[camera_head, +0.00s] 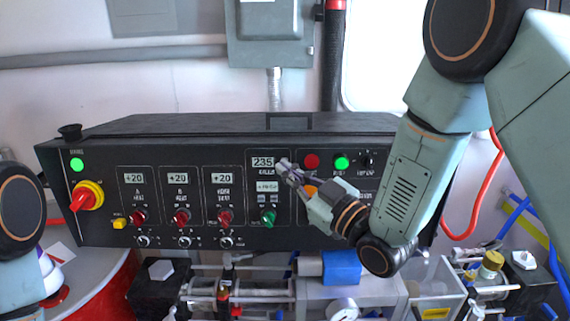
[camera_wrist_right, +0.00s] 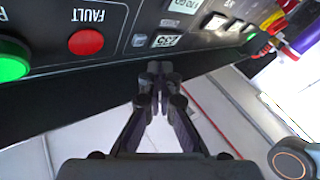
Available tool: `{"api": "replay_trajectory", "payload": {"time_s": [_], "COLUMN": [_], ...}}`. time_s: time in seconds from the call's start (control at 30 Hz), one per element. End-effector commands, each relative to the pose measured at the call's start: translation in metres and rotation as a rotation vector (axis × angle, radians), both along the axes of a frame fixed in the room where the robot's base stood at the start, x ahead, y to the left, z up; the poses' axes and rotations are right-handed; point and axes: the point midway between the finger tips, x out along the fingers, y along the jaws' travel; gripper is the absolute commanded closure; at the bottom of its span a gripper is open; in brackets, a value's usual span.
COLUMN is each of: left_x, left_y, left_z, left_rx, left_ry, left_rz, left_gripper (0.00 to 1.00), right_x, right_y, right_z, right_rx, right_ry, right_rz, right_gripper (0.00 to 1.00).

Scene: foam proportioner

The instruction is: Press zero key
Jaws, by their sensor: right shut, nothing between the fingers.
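The black control panel (camera_head: 95,150) carries a counter display reading 235 (camera_head: 263,162). My right gripper (camera_head: 283,165) is shut and empty, its tips in front of the panel just right of the display. In the right wrist view my shut fingers (camera_wrist_right: 155,72) point toward the panel, where the display (camera_wrist_right: 165,41) appears upside down. A small grey key (camera_wrist_right: 139,40) sits beside the display, near the fingertips in that view. Its label is too small to read, and in the head view the fingers cover that spot. I cannot tell whether the fingertips touch the panel.
A red FAULT light (camera_wrist_right: 86,42) and a lit green button (camera_wrist_right: 12,58) are close to the fingers. A green knob (camera_head: 268,217) and a yellow-red rotary switch (camera_head: 86,196) are on the panel. Pipes and valves fill the space below.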

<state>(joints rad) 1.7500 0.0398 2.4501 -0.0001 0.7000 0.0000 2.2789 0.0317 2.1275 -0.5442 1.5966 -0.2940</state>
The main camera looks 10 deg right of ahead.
Motion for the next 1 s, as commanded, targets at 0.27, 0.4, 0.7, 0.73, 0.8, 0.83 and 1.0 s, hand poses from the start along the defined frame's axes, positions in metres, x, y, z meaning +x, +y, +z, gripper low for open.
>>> {"api": "replay_trajectory", "payload": {"time_s": [0.27, 0.4, 0.7, 0.73, 0.8, 0.83, 1.0], "left_x": [0.000, 0.000, 0.000, 0.000, 0.000, 0.000, 0.000], "left_y": [0.000, 0.000, 0.000, 0.000, 0.000, 0.000, 0.000], "left_z": [-0.005, -0.005, -0.005, -0.005, -0.005, -0.005, -0.005], "left_rx": [0.000, 0.000, 0.000, 0.000, 0.000, 0.000, 0.000], "left_ry": [0.000, 0.000, 0.000, 0.000, 0.000, 0.000, 0.000], "left_rz": [0.000, 0.000, 0.000, 0.000, 0.000, 0.000, 0.000], "left_gripper": [0.60, 0.60, 0.60, 0.60, 0.60, 0.60, 0.60], "right_x": [0.015, 0.015, 0.015, 0.015, 0.015, 0.015, 0.015], "right_y": [-0.003, -0.003, -0.003, -0.003, -0.003, -0.003, -0.003], "right_z": [-0.003, -0.003, -0.003, -0.003, -0.003, -0.003, -0.003], "right_rx": [0.001, 0.001, 0.001, 0.001, 0.001, 0.001, 0.001], "right_ry": [0.000, 0.000, 0.000, 0.000, 0.000, 0.000, 0.000], "right_rz": [0.000, 0.000, 0.000, 0.000, 0.000, 0.000, 0.000], "right_gripper": [1.00, 1.00, 1.00, 1.00, 1.00, 1.00, 1.00]}}
